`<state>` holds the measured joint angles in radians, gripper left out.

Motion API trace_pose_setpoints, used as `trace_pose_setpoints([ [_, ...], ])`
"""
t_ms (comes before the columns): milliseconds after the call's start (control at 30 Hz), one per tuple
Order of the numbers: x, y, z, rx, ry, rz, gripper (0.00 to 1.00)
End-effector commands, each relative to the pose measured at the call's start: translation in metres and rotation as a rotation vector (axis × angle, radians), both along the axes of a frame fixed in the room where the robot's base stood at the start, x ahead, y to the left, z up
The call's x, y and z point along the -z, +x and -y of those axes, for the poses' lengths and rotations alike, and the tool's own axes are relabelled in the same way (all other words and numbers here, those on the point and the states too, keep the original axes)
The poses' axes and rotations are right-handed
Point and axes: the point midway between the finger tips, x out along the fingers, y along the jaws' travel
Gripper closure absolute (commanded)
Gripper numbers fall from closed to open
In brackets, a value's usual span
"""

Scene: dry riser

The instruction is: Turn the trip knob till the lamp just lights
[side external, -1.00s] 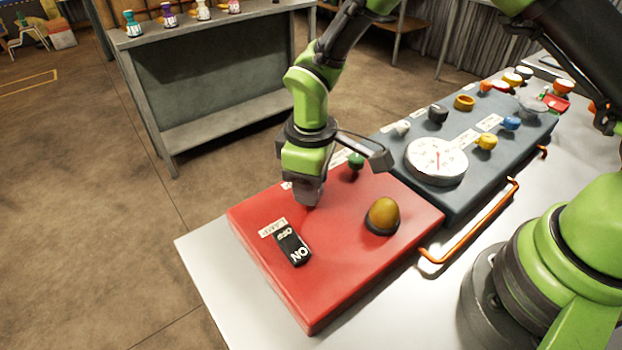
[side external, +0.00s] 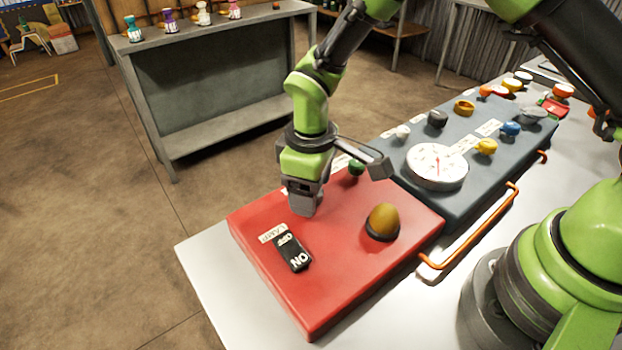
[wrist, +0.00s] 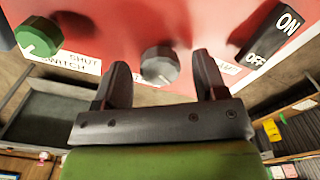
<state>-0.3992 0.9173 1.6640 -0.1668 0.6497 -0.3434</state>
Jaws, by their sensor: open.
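A grey faceted knob (wrist: 158,65) stands on the red panel (side external: 335,285). My gripper (wrist: 162,67) is open, with one finger on each side of the knob and a visible gap to each. In the side view my gripper (side external: 304,205) is low over the panel's far edge and hides the knob. The label by the knob is mostly hidden, so I cannot read it. The amber dome lamp (side external: 383,220) on the same panel looks dull, with no clear glow. It is out of the wrist view.
A black ON/OFF rocker (side external: 292,252) labelled LAMP sits left of the dome. A green knob (side external: 356,166) is close beside my gripper. A blue-grey panel (side external: 465,200) with a white dial (side external: 437,166) adjoins on the right. An orange handle (side external: 470,235) lies along the near side.

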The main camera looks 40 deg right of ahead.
Motion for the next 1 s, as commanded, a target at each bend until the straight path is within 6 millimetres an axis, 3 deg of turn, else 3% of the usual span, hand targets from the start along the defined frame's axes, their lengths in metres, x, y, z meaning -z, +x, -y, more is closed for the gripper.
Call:
trace_pose_setpoints([
  [167,-0.020,0.001,0.000,-0.001,0.002,0.005,0.34],
  [533,-0.087,0.001,0.000,0.000,0.001,0.004,0.34],
  [700,-0.098,0.000,0.000,0.000,0.001,0.001,0.34],
  [1000,-0.100,0.000,0.000,0.002,0.001,0.002,0.34],
])
